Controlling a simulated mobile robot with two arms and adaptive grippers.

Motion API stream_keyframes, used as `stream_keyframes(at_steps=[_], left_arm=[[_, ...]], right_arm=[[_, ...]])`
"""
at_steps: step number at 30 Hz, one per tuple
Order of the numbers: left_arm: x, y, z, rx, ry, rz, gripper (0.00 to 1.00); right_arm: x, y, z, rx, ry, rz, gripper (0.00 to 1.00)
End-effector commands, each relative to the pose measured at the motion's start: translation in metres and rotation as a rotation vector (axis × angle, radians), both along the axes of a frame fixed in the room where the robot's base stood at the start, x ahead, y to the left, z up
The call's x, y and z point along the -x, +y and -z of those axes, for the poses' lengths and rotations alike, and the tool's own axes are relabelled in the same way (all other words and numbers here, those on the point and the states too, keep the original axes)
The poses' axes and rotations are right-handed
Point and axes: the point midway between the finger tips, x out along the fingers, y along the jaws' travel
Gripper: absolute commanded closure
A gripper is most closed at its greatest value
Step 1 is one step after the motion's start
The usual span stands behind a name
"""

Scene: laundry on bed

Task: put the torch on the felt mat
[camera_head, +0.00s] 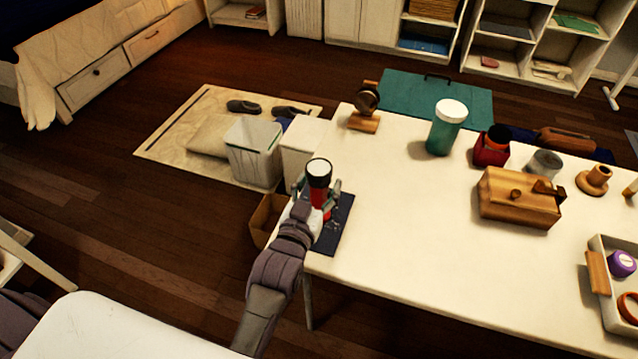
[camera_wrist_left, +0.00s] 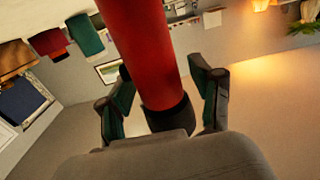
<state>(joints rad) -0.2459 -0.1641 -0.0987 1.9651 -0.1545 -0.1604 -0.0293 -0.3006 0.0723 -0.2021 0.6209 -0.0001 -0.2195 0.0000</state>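The torch (camera_head: 319,178) is upright, with a red body, dark head and pale top face. In the head view it stands at the felt mat's far-left part; its base is hidden behind my gripper, so contact with the mat cannot be made out. The dark felt mat (camera_head: 333,238) lies at the table's left end. My left gripper (camera_head: 317,190) is around the torch, one finger on each side. In the left wrist view the red torch (camera_wrist_left: 150,50) runs between the spread fingers, with a narrow gap showing beside it. My right gripper is not in view.
The white table (camera_head: 400,220) holds a teal jar (camera_head: 446,130), a red cup (camera_head: 491,150), a wooden box (camera_head: 518,198) and a tray (camera_head: 606,290) to the right. A wooden stand (camera_head: 364,122) is at the far edge. The table's middle is clear.

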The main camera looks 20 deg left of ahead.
Motion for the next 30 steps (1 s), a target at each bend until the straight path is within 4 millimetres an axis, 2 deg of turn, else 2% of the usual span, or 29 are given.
stream_keyframes(at_steps=[8, 11, 21, 25, 30], left_arm=[[0.001, 0.000, -0.005, 0.000, -0.002, 0.000, 0.35], [0.015, 0.000, -0.002, -0.001, 0.002, 0.001, 0.35], [0.087, 0.003, -0.002, 0.000, 0.004, 0.001, 0.35], [0.106, 0.003, -0.002, 0.000, 0.003, 0.001, 0.35], [0.119, 0.004, -0.003, 0.000, 0.000, 0.001, 0.35]], right_arm=[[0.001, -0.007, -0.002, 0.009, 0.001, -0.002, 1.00], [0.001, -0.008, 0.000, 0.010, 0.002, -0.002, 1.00], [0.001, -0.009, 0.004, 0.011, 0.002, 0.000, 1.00], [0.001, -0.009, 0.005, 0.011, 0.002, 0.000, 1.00], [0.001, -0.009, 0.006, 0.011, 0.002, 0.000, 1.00]])
